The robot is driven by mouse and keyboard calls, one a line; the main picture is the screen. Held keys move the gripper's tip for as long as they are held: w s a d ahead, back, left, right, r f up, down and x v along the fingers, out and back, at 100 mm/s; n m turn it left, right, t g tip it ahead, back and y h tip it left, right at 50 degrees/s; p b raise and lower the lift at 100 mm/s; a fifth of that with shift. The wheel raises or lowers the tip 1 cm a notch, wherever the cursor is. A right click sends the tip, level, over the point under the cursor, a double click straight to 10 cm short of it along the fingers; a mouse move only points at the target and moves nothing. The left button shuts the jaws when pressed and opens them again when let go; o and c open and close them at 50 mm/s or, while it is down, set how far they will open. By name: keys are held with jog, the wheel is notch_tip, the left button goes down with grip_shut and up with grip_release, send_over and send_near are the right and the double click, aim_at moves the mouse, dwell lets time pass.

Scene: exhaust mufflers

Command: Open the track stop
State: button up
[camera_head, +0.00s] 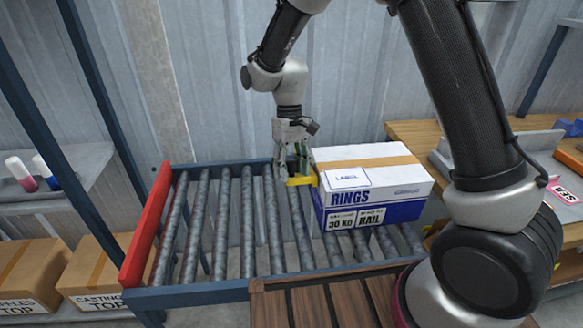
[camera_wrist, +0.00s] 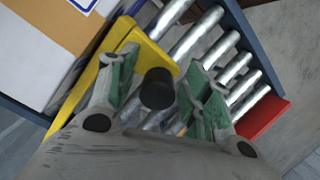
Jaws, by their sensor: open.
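The track stop shows as a yellow bar (camera_head: 301,181) across the roller track, just left of a white and blue box. In the wrist view the yellow stop (camera_wrist: 150,48) is an angled piece, with a round black knob (camera_wrist: 157,88) in front of it. My gripper (camera_head: 293,168) is over the stop, pointing down. In the wrist view its green-padded fingers (camera_wrist: 165,85) are apart, one on each side of the knob. I cannot tell whether either finger touches it. The lower part of the stop is hidden by my gripper.
The box marked RINGS (camera_head: 375,185) stands on the roller track (camera_head: 240,225), close to the stop. Left of the stop the rollers are bare up to a red end plate (camera_head: 146,225). A wooden bench (camera_head: 420,130) stands at right, shelves with cartons (camera_head: 35,270) at left.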

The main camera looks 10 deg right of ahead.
jog(key=shift+w+r, duration=0.15)
jog(key=shift+r, duration=0.2)
jog(key=r, duration=0.2)
jog(key=r+t+y, duration=0.1)
jog(key=r, duration=0.2)
jog(key=d+r+t, duration=0.1)
jog(key=r, duration=0.2)
jog(key=shift+w+r, duration=0.2)
jog(key=shift+w, duration=0.2)
jog(key=f, duration=0.5)
jog(key=a+f, duration=0.1)
jog(key=f, duration=0.1)
jog(key=shift+s+f, duration=0.15)
jog(key=shift+f, duration=0.2)
grip_shut()
